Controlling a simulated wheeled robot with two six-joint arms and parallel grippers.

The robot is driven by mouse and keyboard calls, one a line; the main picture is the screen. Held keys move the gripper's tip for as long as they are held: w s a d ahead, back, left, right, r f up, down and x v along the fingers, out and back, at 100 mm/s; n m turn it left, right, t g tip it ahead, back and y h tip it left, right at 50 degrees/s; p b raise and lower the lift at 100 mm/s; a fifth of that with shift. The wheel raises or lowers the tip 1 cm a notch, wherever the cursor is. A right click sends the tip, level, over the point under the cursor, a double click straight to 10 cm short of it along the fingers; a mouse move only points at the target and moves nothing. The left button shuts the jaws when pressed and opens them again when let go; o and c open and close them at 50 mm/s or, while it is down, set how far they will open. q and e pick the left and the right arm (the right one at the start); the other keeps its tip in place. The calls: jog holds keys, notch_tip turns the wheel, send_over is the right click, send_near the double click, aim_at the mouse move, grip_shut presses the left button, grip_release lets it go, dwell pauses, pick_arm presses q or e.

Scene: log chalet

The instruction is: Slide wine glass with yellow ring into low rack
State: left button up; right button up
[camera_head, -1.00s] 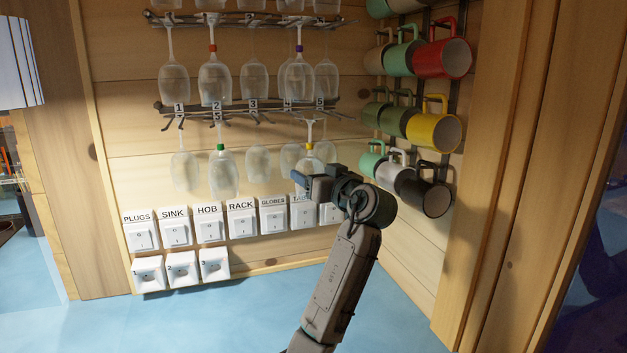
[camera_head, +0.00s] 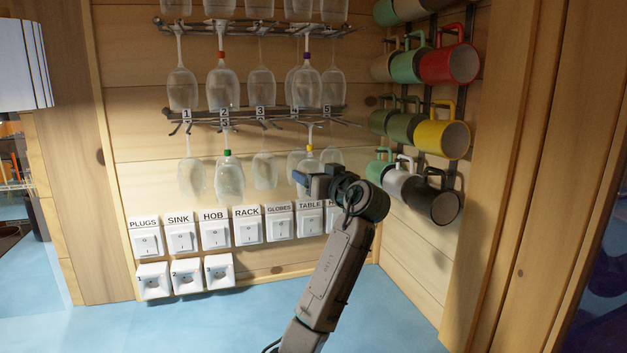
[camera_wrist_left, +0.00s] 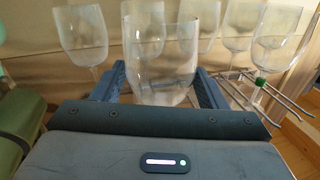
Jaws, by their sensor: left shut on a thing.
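The wine glass with the yellow ring (camera_head: 309,147) hangs upside down, stem up, just under the low rack (camera_head: 350,123) near its right end. My left gripper (camera_head: 309,183) is shut on its bowl, which is partly hidden by the gripper in the head view. In the left wrist view the held glass (camera_wrist_left: 165,60) stands between the two fingers (camera_wrist_left: 165,88). The stem top overlaps the rack rails in the head view; I cannot tell whether the foot is between them. My right gripper is not in view.
A green-ringed glass (camera_head: 229,178) and several plain glasses hang from the low rack, some close behind the held one. An upper rack (camera_head: 285,31) holds more glasses. Mugs (camera_head: 442,138) hang at the right. Switches (camera_head: 215,233) line the wall below.

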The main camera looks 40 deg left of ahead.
pick_arm(q)
jog(key=shift+w+b+x, duration=0.25)
jog(key=shift+b+x, duration=0.15)
jog(key=shift+x, duration=1)
jog(key=shift+f, duration=0.1)
jog(key=shift+d, duration=0.1)
jog(key=o, duration=0.9)
jog(key=shift+b+v, duration=0.4)
jog(key=shift+v, duration=3.1)
dwell(0.8)
jog(key=shift+b+v, duration=1.85)
jog(key=shift+v, duration=3.5)
jog(key=shift+s, duration=0.1)
